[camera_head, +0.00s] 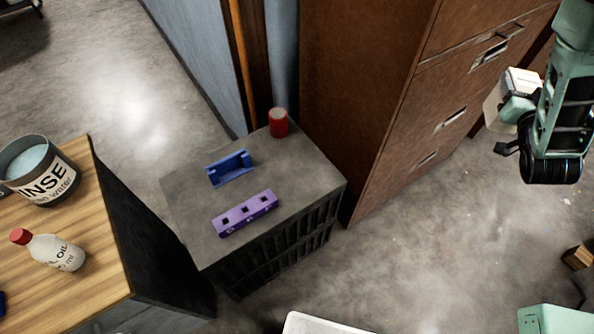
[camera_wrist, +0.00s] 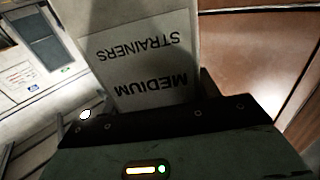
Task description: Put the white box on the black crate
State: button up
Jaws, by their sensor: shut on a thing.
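The white box (camera_head: 513,92) is in my gripper (camera_head: 512,122) at the upper right of the head view, held in the air in front of the brown cabinet. In the wrist view the white box (camera_wrist: 140,60) shows a label reading "MEDIUM STRAINERS", upside down, and its near end is at the gripper (camera_wrist: 155,115). The fingers are mostly hidden. The black crate (camera_head: 190,218) stands on the floor left of the gripper, well apart from it. On its grey top are a red can (camera_head: 278,122), a blue bracket (camera_head: 230,168) and a purple block (camera_head: 245,212) with square holes.
A brown drawer cabinet (camera_head: 370,90) stands behind the crate, between it and my gripper.

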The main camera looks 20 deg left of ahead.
jog(key=shift+a+f+b, duration=0.1)
jog(key=shift+f+b, duration=0.55)
jog(key=shift+f, duration=0.2)
notch_tip(320, 180, down, 38)
jog(key=b, duration=3.6)
jog(key=shift+s+d, duration=0.25)
